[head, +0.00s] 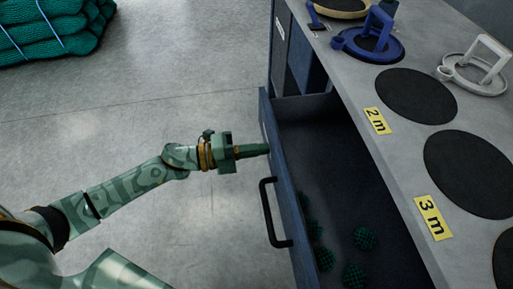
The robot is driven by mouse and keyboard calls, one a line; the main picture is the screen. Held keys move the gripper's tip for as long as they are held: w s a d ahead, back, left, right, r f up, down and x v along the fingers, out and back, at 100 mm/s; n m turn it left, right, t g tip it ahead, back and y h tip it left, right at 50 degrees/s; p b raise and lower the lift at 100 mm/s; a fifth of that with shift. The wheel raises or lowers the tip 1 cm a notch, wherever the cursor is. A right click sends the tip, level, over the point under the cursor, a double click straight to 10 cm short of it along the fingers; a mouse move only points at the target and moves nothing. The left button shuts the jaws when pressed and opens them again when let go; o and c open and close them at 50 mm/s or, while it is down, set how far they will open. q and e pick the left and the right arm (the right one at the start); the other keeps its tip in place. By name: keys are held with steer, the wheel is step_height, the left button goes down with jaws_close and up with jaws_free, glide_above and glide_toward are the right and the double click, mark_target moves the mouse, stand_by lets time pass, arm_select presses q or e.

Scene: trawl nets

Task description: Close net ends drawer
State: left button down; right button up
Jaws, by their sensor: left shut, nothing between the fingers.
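The net ends drawer (275,160) is a dark blue-grey drawer pulled out from under the counter on the right. A black bar handle (268,213) is on its front. Several green net balls (365,238) lie inside towards the near end. My left gripper (266,149) is shut and empty, with its fingertips at the outer face of the drawer front, beyond the handle in the picture. I cannot tell whether the tips touch the front. My right gripper is not in view.
The grey counter (345,85) carries black round pads, yellow "2 m" (376,121) and "3 m" (432,217) labels, a blue handled item (372,42) and a white one (476,72). Green net bundles (50,35) lie at upper left. The floor left of the drawer is clear.

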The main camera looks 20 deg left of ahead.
arm_select(q)
steer(key=x, duration=0.8)
steer(key=shift+w+d+r, duration=0.1)
steer(key=shift+w+d, duration=0.1)
glide_above(324, 151)
steer(key=shift+s+a+b, duration=0.15)
steer(key=shift+a+b, duration=0.05)
steer(key=shift+b, duration=0.1)
steer(key=shift+d, duration=0.25)
steer(key=shift+w+d, duration=0.1)
steer(key=shift+w, duration=0.1)
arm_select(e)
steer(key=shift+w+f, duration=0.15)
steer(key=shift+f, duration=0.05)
arm_select(q)
steer(key=shift+r, duration=0.1)
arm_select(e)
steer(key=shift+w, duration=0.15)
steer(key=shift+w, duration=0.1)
